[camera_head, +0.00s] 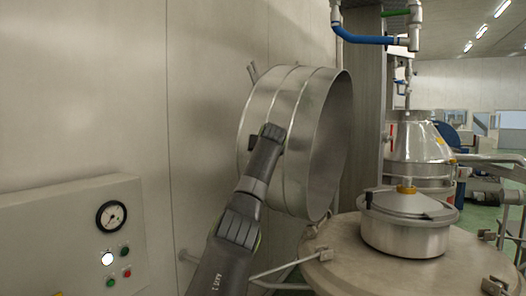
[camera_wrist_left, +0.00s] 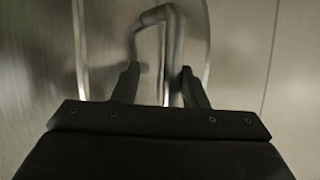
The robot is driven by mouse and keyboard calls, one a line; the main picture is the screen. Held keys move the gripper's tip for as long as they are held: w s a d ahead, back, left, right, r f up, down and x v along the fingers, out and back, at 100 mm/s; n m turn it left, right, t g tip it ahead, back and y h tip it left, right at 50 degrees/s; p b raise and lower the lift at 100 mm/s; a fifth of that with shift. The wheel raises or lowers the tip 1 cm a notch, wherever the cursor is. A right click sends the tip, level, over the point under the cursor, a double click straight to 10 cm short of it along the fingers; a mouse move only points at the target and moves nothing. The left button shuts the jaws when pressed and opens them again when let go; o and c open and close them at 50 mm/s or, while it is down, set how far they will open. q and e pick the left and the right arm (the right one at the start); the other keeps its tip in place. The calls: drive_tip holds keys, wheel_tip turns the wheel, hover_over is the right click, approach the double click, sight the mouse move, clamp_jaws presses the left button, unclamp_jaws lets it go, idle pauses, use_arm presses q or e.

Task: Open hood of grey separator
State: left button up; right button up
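The grey separator's hood (camera_head: 262,105) is a big banded steel drum in the head view. It stands tipped up on its side, with its open round mouth facing right, above the separator's broad round body (camera_head: 345,258). My left gripper (camera_head: 271,131) is at the hood's outer side. In the left wrist view, a bent metal handle (camera_wrist_left: 174,50) runs down between the fingers of my left gripper (camera_wrist_left: 160,80). The fingers are apart, with a gap beside the bar on the left. The handle is hidden in the head view. My right gripper is out of view.
A control panel (camera_head: 70,235) with a gauge and buttons is at the lower left, against a plain wall. A lidded steel pot (camera_head: 405,228) sits on the body's top. Blue piping (camera_head: 362,38) hangs above, and another steel vessel (camera_head: 420,150) stands behind.

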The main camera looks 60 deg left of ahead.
use_arm(q)
drive_tip(key=shift+d, duration=0.1)
drive_tip(key=b+v, duration=0.7)
drive_tip(key=v, duration=1)
drive_tip(key=shift+r+b, duration=0.2)
drive_tip(key=shift+b, duration=0.1)
drive_tip(key=shift+w+d+f, duration=0.1)
